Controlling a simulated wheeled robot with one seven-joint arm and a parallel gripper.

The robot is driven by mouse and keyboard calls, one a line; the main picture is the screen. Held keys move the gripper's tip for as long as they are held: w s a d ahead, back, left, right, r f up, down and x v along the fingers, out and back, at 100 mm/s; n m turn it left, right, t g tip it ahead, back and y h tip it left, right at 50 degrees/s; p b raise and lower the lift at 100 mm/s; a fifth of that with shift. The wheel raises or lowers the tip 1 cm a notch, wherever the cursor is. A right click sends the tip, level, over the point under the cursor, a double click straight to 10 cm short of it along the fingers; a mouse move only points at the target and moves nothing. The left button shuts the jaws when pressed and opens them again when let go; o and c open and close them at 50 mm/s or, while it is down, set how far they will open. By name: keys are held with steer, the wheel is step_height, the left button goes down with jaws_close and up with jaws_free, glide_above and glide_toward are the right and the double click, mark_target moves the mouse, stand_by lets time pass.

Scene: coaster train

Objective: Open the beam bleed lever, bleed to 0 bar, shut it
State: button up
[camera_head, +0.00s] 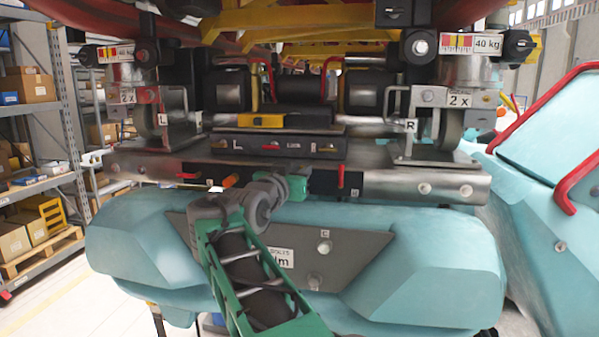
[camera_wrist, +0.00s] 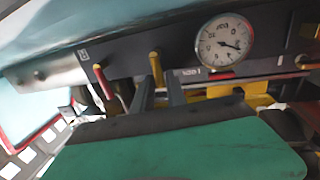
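In the wrist view a yellow lever (camera_wrist: 156,68) sticks out from the dark beam panel, and a red-handled lever (camera_wrist: 105,82) stands to its left. I cannot read which one is labelled as bleed. My gripper (camera_wrist: 160,88) is open, its two dark fingers apart with the yellow lever's end between their tips; contact cannot be told. A round white gauge (camera_wrist: 226,42) is right of the yellow lever; its picture is tilted and its needle points right, slightly down, away from a value I can read. In the head view my gripper (camera_head: 322,182) is at the beam, hiding the yellow lever and gauge.
The teal car body (camera_head: 430,250) bulges out below the beam. Shelving (camera_head: 40,110) stands at far left.

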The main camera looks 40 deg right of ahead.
jaws_close()
